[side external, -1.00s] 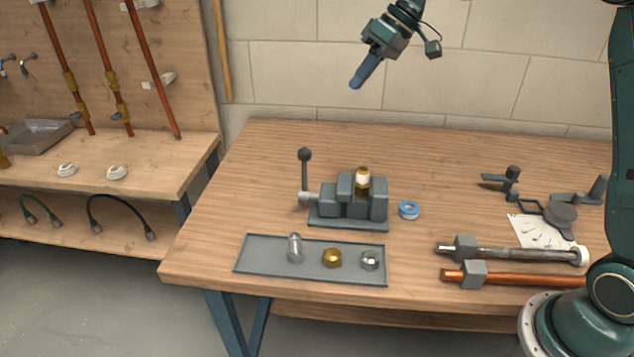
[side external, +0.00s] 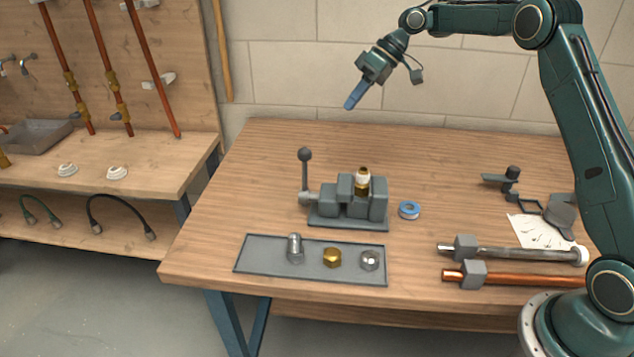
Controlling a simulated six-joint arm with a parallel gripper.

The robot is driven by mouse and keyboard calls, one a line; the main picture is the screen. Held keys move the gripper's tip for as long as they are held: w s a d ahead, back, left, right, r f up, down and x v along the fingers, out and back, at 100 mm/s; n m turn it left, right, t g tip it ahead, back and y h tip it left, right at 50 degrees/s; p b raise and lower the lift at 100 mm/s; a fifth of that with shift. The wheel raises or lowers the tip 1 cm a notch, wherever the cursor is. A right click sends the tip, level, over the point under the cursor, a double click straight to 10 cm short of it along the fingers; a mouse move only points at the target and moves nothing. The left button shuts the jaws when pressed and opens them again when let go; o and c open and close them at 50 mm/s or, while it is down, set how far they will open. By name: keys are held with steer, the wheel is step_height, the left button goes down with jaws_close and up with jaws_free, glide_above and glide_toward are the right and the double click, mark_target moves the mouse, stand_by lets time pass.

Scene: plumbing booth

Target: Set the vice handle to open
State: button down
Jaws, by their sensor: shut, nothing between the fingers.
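The grey vice (side external: 347,206) stands on the wooden bench. Its handle (side external: 305,172) is at the vice's left end and points straight up, with a dark ball on top. A brass fitting with a white band (side external: 362,181) sits upright between the vice jaws. My gripper (side external: 350,103) is above and behind the vice, up and to the right of the handle, apart from both. Its blue fingers are shut and hold nothing.
A grey tray (side external: 262,259) with several fittings lies in front of the vice. A blue tape roll (side external: 409,210) lies right of it. The bench behind the vice is clear.

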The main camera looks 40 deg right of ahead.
steer(key=a+f, duration=0.7)
steer(key=a, duration=0.2)
steer(key=shift+w+a+f, duration=0.15)
steer(key=shift+w+f, duration=0.15)
steer(key=shift+w, duration=0.1)
